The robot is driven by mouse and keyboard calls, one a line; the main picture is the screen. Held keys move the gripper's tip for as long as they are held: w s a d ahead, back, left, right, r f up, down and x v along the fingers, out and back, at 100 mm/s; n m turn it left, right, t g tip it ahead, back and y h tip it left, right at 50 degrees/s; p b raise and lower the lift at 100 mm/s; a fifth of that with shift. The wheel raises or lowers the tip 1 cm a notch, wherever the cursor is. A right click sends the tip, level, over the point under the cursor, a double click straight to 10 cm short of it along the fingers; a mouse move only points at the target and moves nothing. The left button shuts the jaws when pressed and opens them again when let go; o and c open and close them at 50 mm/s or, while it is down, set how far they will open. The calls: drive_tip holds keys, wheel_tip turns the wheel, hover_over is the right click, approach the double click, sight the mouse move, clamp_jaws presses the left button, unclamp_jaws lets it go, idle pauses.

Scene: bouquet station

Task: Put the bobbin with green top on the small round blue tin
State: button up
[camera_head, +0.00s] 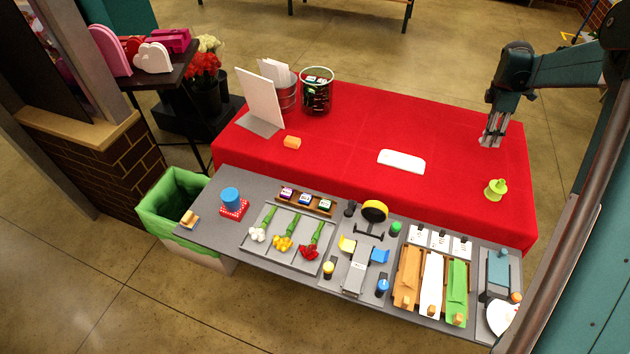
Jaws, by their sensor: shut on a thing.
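A small round bobbin with a green top (396,228) stands at the back edge of the grey work surface, right of the yellow disc. A round blue tin (230,197) stands on a red patterned square near the left end. My gripper (489,143) is at the upper right, over the right part of the red table and well apart from both. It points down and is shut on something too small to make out. Its fingertips are small in this view.
The red table (330,165) holds a white case (401,161) and a lime-green object (496,189) below my gripper. Flower trays (270,250) and other bobbins with yellow (328,268) and blue (383,286) tops crowd the grey surface. A green-lined bin (172,200) stands left.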

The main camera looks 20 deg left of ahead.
drive_tip(key=s+a+n, duration=0.3)
drive_tip(key=s+a, duration=0.1)
drive_tip(key=a, duration=1.2)
drive_tip(key=s+a+n+t, duration=0.1)
drive_tip(key=s+a+n, duration=0.3)
drive_tip(key=a, duration=1.2)
drive_tip(key=s+a+n, duration=0.2)
drive_tip(key=s+a, duration=0.3)
drive_tip(key=a, duration=1.1)
drive_tip(key=r+n+y, duration=0.1)
drive_tip(key=n+y, duration=0.1)
drive_tip(key=n, duration=0.6)
hover_over(230, 193)
drive_tip(key=shift+s+r+t+b, duration=0.15)
drive_tip(key=shift+s+t+b, duration=0.15)
drive_tip(key=shift+s, duration=0.05)
drive_tip(key=shift+f, duration=3.15)
drive_tip(key=shift+f, duration=0.1)
drive_tip(key=shift+f, duration=1.75)
drive_tip(key=shift+f, duration=0.15)
